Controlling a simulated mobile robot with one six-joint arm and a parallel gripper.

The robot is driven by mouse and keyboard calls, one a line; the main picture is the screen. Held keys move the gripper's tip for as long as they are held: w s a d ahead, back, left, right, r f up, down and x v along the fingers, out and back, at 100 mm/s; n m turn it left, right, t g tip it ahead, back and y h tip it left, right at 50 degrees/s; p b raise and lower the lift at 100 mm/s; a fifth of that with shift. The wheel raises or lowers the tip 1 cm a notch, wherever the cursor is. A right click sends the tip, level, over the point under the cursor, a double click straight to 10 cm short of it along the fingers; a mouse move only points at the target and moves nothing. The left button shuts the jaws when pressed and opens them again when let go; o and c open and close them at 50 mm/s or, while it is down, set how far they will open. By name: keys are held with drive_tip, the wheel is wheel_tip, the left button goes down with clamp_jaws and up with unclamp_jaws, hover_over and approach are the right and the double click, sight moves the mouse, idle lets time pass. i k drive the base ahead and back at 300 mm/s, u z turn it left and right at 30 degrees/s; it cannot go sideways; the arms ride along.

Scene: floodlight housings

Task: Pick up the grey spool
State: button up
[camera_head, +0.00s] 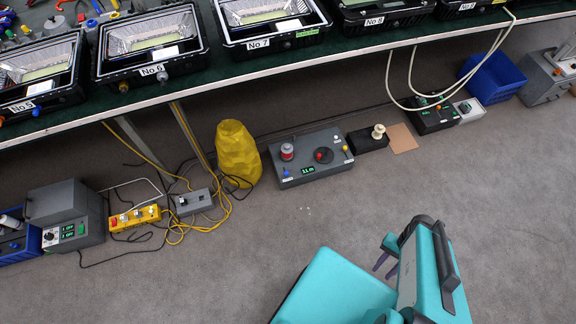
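No spool that is plainly all grey stands out. A spool-like piece with a red middle and pale flanges (287,151) stands upright on the left of a grey control box (312,172) on the floor. A cream spool-shaped piece (378,131) stands on a small black box (367,141) to its right. A pale cylinder (10,221) lies at the far left edge, partly cut off. My gripper (386,265) hangs over the bare floor, in front of and right of the grey box, apart from everything. Its two dark fingers look apart, with nothing between them.
A bench (205,75) with floodlight housings overhangs the back. A yellow sack-like object (237,155) stands left of the grey box. Cables and a yellow power strip (135,218) lie left. A brown square (402,138) and blue bin (492,78) are right. The front floor is clear.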

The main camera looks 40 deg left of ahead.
sight(287, 149)
drive_tip(key=k, duration=1.45)
drive_tip(key=z, duration=2.25)
drive_tip(key=k, duration=0.15)
drive_tip(key=u, duration=4.1)
drive_tip(key=i, duration=0.95)
drive_tip(key=u, duration=0.05)
